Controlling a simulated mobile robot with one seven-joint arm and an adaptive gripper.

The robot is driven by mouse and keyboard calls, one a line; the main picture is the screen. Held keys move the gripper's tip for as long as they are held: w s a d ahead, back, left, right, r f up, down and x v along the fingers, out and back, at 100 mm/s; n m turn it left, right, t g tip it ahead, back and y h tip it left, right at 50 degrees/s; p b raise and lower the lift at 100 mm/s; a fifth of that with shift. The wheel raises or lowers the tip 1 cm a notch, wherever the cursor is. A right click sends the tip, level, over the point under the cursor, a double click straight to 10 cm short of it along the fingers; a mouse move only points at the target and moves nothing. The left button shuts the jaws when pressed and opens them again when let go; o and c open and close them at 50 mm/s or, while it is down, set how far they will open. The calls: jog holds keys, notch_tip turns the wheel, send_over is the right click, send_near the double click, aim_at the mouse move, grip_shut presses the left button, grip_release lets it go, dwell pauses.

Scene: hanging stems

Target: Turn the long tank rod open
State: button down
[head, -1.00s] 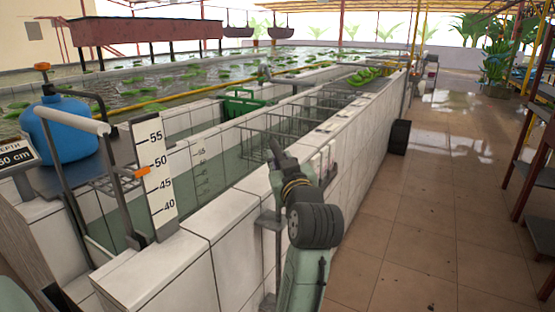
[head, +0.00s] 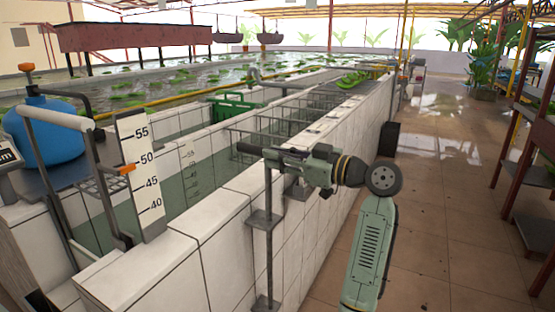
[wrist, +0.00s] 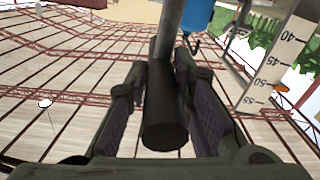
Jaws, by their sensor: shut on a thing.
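The long tank rod (head: 268,270) stands upright in brackets on the outer side of the white tiled tank wall, at its near end. Its top is partly hidden by my gripper (head: 272,155), which reaches in from the right just above the wall. In the wrist view my gripper (wrist: 158,75) has its two dark fingers on either side of a dark round handle (wrist: 165,132), shut on it. A grey shaft (wrist: 172,25) runs up beyond the handle in that view.
A white depth scale (head: 141,170) and a blue container (head: 45,140) stand at the left. A green crate (head: 232,106) and wire racks sit in the tank. The tiled floor (head: 440,220) at the right is clear, with a shelf (head: 530,150) at the far right.

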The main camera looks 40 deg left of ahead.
jog(key=shift+w+n+g, duration=0.1)
jog(key=shift+n+g, duration=0.3)
jog(key=shift+g, duration=0.2)
jog(key=c, duration=1.4)
grip_release()
jog(key=shift+a, duration=0.1)
jog(key=d, duration=0.4)
jog(key=w+d, duration=0.1)
jog(key=d, duration=0.3)
jog(key=w+d, duration=0.1)
jog(key=d, duration=0.2)
jog(key=shift+d, duration=0.4)
